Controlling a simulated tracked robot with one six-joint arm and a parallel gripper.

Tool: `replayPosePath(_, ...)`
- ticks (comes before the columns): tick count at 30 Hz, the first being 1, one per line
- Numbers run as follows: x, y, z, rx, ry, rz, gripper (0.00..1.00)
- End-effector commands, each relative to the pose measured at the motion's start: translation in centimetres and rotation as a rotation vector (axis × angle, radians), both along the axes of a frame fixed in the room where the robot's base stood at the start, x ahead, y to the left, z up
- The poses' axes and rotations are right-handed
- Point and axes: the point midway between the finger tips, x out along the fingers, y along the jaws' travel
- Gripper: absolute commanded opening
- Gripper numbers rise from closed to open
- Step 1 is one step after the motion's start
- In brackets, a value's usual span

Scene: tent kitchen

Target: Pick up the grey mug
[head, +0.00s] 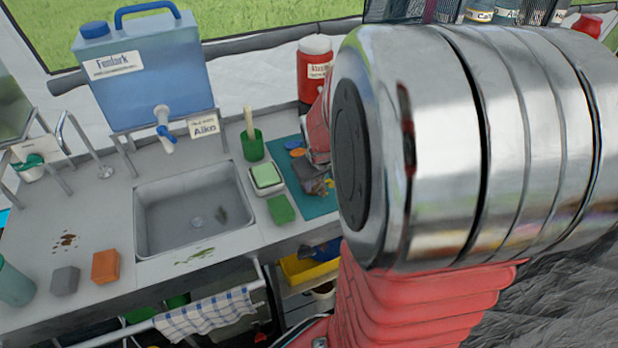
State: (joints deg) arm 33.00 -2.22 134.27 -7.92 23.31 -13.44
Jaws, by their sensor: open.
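My gripper (316,184) is small and far off in the head view, low over the teal mat (321,206) right of the sink. It is open; its fingers are hard to make out. A dark grey shape shows at the gripper, and I cannot tell whether it is the grey mug or part of my gripper. My arm's large silver joint hides much of the right side. No grey mug can be clearly identified. A plain grey block (65,281) lies at the counter's front left, beside an orange block (106,266).
A sink (146,236) is set in the counter below a blue water container (150,75). A green cup (253,147), a soap-like green block in a dish (266,178) and a green sponge (281,209) stand near the mat. A red-and-white jug (314,66) stands behind.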

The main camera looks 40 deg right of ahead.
Motion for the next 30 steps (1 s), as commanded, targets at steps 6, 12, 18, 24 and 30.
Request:
replayPosePath(6, 0.3, -0.3, -1.0, 0.002, 0.003, 0.0, 0.47)
replayPosePath(12, 0.9, -1.0, -2.8, 0.001, 0.003, 0.001, 0.47)
replayPosePath(18, 1.5, -1.4, -4.4, 0.001, 0.002, 0.001, 0.47)
replayPosePath(24, 1.7, -1.5, -4.7, -0.001, 0.0, 0.002, 0.47)
replayPosePath(30, 1.6, -1.5, -4.7, -0.001, -0.001, 0.001, 0.47)
